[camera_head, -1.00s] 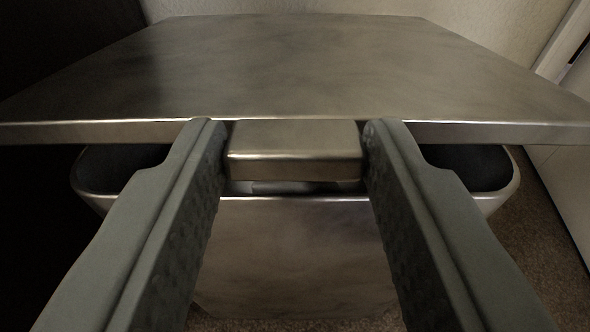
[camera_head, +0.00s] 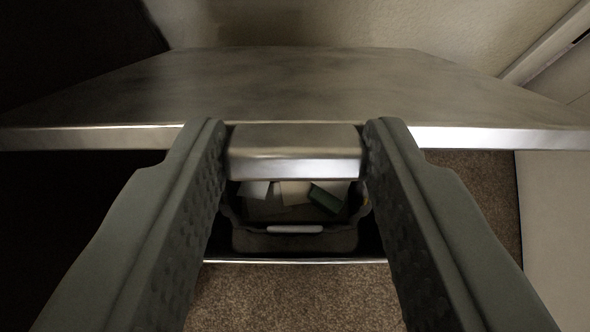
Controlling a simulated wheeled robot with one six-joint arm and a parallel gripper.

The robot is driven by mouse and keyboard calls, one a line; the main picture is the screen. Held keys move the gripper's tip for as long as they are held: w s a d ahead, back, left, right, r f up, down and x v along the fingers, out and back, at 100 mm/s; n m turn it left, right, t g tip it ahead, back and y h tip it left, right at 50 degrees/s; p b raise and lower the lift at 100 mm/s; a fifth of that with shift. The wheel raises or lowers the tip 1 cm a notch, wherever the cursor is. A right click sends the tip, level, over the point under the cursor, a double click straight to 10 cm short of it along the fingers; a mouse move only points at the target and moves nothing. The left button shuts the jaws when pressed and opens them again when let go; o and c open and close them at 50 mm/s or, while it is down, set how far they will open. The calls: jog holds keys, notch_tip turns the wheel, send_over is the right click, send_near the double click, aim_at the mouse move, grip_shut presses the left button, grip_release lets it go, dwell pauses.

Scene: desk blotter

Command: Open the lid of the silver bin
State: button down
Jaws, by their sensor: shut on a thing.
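The silver bin's lid (camera_head: 300,85) spans the upper part of the view, raised well clear of the bin's rim (camera_head: 300,261). A tab-like handle (camera_head: 295,145) sticks out from the middle of the lid's front edge. My gripper (camera_head: 295,140) is shut on this handle, one finger against each side. Below the handle, the bin's inside shows a dark liner with a pale grip (camera_head: 295,229). My fingers hide the left and right parts of the bin.
White scraps and a dark green piece (camera_head: 326,199) lie inside the bin. Brown carpet (camera_head: 300,297) surrounds it in front. A light wall (camera_head: 360,25) stands behind the lid. A pale panel (camera_head: 556,215) is at right, and a dark surface (camera_head: 70,50) at left.

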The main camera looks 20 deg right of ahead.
jog(key=w+d+r, duration=0.2)
jog(key=w+r, duration=0.2)
jog(key=w, duration=0.4)
jog(key=w+d+r, duration=0.3)
jog(key=w+r, duration=0.2)
jog(key=w, duration=0.2)
jog(key=shift+w+r, duration=0.25)
jog(key=shift+w, duration=0.1)
jog(key=c, duration=0.8)
grip_release()
jog(key=shift+c, duration=0.2)
jog(key=v, duration=1.7)
jog(key=shift+s, duration=0.25)
